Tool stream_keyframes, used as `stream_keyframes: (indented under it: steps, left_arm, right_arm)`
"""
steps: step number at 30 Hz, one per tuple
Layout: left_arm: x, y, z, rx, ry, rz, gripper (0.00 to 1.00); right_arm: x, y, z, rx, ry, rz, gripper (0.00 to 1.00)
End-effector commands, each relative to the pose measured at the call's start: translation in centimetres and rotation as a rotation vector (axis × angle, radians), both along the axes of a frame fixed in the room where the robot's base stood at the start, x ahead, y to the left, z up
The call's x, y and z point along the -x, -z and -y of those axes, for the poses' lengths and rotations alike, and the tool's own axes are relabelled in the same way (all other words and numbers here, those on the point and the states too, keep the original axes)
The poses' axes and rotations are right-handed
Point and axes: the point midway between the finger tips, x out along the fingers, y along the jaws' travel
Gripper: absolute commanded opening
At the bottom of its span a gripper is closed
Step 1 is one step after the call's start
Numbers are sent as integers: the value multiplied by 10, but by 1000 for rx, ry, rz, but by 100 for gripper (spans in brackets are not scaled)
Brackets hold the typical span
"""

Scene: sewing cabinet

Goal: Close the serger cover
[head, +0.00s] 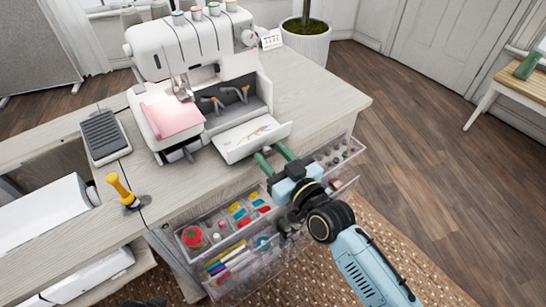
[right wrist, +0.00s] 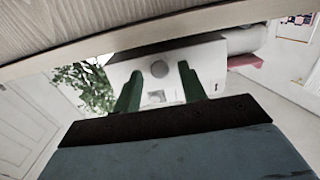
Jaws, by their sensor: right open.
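The white serger (head: 190,45) stands on the pale wood cabinet top. Its front cover (head: 232,146) is folded down and open, with its coloured threading diagram facing up and the looper area exposed behind it. My right gripper (head: 269,150) is open, its two green fingers just in front of the cover's lower right edge. In the right wrist view the open green fingers (right wrist: 159,68) point at a white part of the serger (right wrist: 197,62); nothing is held. Whether a finger touches the cover cannot be told. My left gripper is not in view.
Open clear drawers (head: 240,225) with sewing supplies lie under my right arm. A pink cloth (head: 175,115) lies on the serger's left. A grey foot pedal (head: 103,136) and a yellow-handled tool (head: 119,188) sit at left.

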Motion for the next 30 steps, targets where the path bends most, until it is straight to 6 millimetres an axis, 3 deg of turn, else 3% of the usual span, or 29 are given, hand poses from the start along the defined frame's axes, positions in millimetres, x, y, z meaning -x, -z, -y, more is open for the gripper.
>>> stream_keyframes:
  steps: [9, 18, 30]
  left_arm:
    - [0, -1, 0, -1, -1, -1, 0]
    - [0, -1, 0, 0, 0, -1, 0]
    - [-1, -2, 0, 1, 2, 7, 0]
  right_arm:
    - [-2, 0, -1, 0, 0, -1, 40]
    - [-2, 0, -1, -1, 1, -1, 1]
    - [-2, -1, 0, 2, 2, -3, 0]
